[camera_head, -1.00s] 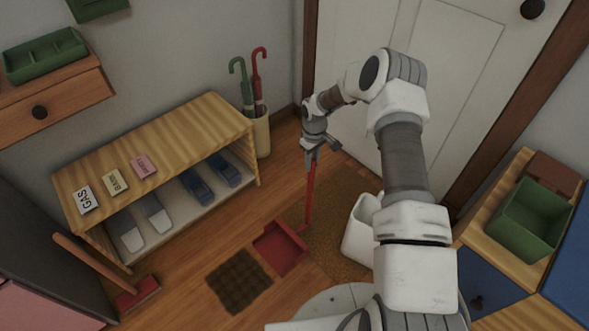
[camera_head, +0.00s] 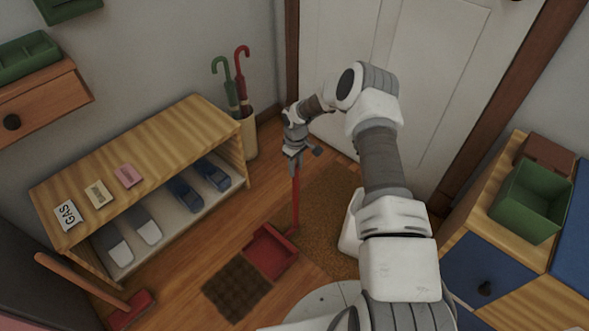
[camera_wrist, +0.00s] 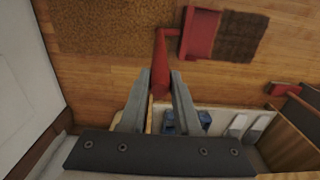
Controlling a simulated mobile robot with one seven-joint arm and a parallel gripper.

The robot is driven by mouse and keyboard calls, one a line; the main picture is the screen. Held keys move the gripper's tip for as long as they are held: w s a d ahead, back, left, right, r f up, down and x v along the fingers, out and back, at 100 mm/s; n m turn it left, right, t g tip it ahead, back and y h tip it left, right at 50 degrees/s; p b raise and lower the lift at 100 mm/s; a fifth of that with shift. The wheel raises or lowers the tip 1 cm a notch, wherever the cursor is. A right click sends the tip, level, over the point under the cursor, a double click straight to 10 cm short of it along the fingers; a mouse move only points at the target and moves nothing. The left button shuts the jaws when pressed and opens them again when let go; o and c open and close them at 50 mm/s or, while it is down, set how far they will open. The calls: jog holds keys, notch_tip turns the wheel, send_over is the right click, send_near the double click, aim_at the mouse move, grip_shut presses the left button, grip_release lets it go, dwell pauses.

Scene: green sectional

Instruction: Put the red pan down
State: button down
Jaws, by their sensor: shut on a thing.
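The red pan (camera_head: 270,252) is a dustpan with a long upright red handle (camera_head: 296,200). In the head view its tray is low by the floor, between the brown doormat and a dark brown patch. My gripper (camera_head: 293,153) is shut on the top of the handle. In the wrist view the red handle (camera_wrist: 161,65) runs between the two grey fingers (camera_wrist: 160,90), and the red tray (camera_wrist: 200,33) shows beyond, beside the dark patch. I cannot tell whether the tray touches the floor.
A dark brown patch (camera_head: 236,289) lies next to the pan. A doormat (camera_head: 335,215) lies before the white door (camera_head: 400,80). A shoe bench (camera_head: 150,150), an umbrella stand (camera_head: 247,135) and a red-headed broom (camera_head: 128,309) stand around. A white bin (camera_head: 350,225) is partly hidden by my arm.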

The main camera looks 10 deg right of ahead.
jog(key=shift+f, duration=0.2)
jog(key=c, duration=0.6)
grip_release()
jog(key=shift+r, duration=0.1)
notch_tip(320, 180, up, 28)
jog(key=s+t+h+p, duration=0.1)
jog(key=s+p, duration=0.2)
jog(key=p, duration=0.1)
jog(key=s+r+m+t, duration=0.25)
jog(key=s+r, duration=0.65)
jog(key=r, duration=0.5)
jog(key=s+r+m, duration=0.1)
jog(key=s+r, duration=0.1)
jog(key=s, duration=0.6)
jog(key=s+r+m+t, duration=0.1)
jog(key=s+r+m, duration=0.1)
jog(key=s, duration=0.5)
jog(key=s+r+m+t+y, duration=0.1)
jog(key=s+r, duration=0.2)
jog(key=s, duration=0.5)
jog(key=shift+s+r+m, duration=0.3)
jog(key=shift+s+m, duration=0.05)
